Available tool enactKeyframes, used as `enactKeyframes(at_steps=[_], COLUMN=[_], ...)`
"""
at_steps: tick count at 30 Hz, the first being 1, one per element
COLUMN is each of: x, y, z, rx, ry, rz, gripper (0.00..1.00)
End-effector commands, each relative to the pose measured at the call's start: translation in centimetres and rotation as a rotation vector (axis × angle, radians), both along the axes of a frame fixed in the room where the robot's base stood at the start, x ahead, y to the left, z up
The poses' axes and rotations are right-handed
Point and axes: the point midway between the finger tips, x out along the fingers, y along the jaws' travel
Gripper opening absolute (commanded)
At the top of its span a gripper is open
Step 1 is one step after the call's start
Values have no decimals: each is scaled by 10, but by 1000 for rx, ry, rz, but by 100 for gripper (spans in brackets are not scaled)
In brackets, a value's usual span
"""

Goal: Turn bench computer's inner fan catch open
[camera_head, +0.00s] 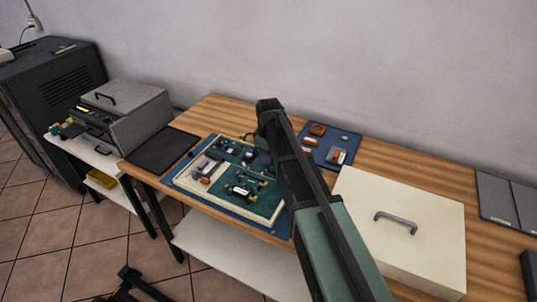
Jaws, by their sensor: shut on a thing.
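The bench computer (181,181) lies open on the wooden table, a shallow cream-walled case with a green board and several small parts inside. My gripper (262,153) is low over the back right part of this case, largely hidden by my own green and dark arm. It is shut on a small part there, which looks to be the inner fan catch. The catch is too small and too covered to show its shape or how far it is turned.
A cream cover with a grey handle (395,222) lies at the right. A blue mat with small parts (346,138) is behind my arm. A black mat (161,150) lies at the left, near a grey device (125,115). Grey panels (508,200) lie far right.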

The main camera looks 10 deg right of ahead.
Motion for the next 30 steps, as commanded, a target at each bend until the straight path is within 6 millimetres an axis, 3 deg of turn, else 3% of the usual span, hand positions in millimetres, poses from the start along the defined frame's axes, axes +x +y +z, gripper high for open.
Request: enactKeyframes(at_steps=[15,16,20,30], x=[0,-1,0,0], y=[0,0,0,0], z=[0,0,0,4], rx=[0,0,0,0], ry=[1,1,1,0], rz=[22,21,21,20], gripper=[4,31,51,53])
